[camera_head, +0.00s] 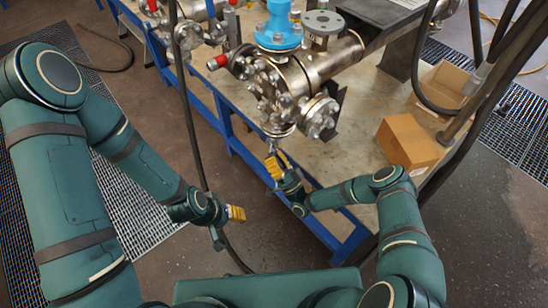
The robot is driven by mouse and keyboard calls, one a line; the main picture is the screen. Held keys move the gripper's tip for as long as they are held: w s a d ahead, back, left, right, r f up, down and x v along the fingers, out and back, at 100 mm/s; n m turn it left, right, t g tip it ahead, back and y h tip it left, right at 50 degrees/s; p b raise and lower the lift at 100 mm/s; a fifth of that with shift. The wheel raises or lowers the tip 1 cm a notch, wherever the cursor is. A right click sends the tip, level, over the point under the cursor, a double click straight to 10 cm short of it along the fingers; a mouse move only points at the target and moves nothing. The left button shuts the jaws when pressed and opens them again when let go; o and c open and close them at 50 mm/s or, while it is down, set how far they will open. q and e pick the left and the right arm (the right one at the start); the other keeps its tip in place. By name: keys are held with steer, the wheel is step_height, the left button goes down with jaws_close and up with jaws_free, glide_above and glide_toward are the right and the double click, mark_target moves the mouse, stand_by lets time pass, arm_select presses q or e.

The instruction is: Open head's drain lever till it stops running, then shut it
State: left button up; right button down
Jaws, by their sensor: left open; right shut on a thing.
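The flanged metal vessel head (285,85) sits on the bench at top centre, with bolted flanges, a blue top fitting (279,28) and a red-capped side port (217,62). My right gripper (274,163) is just below the vessel's lower front flange (278,130), at the bench's front edge. It is shut on what appears to be the drain lever, which its yellow fingers mostly hide. My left gripper (238,213) is open and empty, with yellow fingertips, over the floor in front of the bench, apart from the vessel. I cannot make out any running liquid.
A cardboard box (407,142) stands on the bench right of the vessel, with an open box (446,84) behind it. Dark hoses hang at the right, and another hose runs down past my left gripper. The blue bench frame (232,140) edges the work area.

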steer(key=shift+a, duration=0.15)
steer(key=c, duration=0.9)
jaws_free()
steer(key=shift+o, duration=0.2)
steer(key=v, duration=0.7)
steer(key=shift+s, duration=0.2)
steer(key=shift+f, duration=0.15)
steer(key=shift+c, duration=0.3)
